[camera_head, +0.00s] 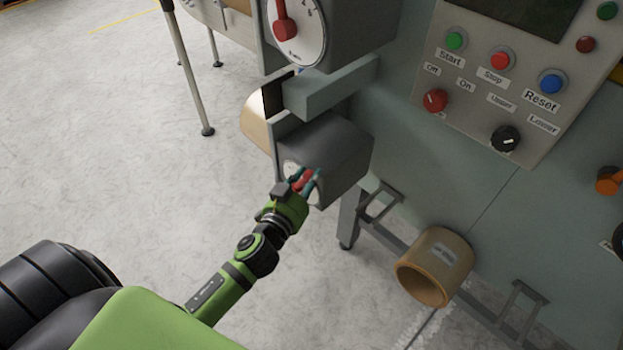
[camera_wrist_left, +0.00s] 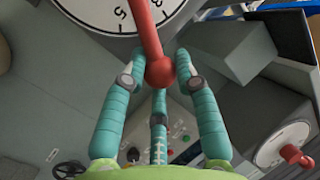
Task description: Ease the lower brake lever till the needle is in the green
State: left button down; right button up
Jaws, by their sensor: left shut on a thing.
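The lower brake is a dark grey box (camera_head: 335,150) with a white dial on its front face. My left gripper (camera_head: 307,181) is at that face, its teal fingers around the red brake lever (camera_head: 302,183). In the left wrist view the left gripper (camera_wrist_left: 160,66) is shut on the lever's round red end (camera_wrist_left: 160,74), a finger on each side. The numbered dial (camera_wrist_left: 112,14) lies behind the lever and is cut by the frame's top edge. I cannot make out the needle or a green zone. My right gripper is out of view.
An upper dial (camera_head: 308,40) with its own red lever (camera_head: 285,26) sits above. The control panel (camera_head: 480,85) with buttons and knobs is at the upper right. A brown cardboard roll (camera_head: 445,262) sticks out low on the right. The floor at left is clear.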

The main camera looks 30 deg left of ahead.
pick_arm(q)
jog(key=c, duration=0.9)
grip_release()
jog(key=shift+a, duration=0.1)
jog(key=shift+c, duration=0.2)
jog(key=shift+s, duration=0.25)
jog(key=s+r, duration=0.1)
jog(key=s, duration=1)
jog(key=shift+s+d+r, duration=0.25)
jog(key=shift+r, duration=0.05)
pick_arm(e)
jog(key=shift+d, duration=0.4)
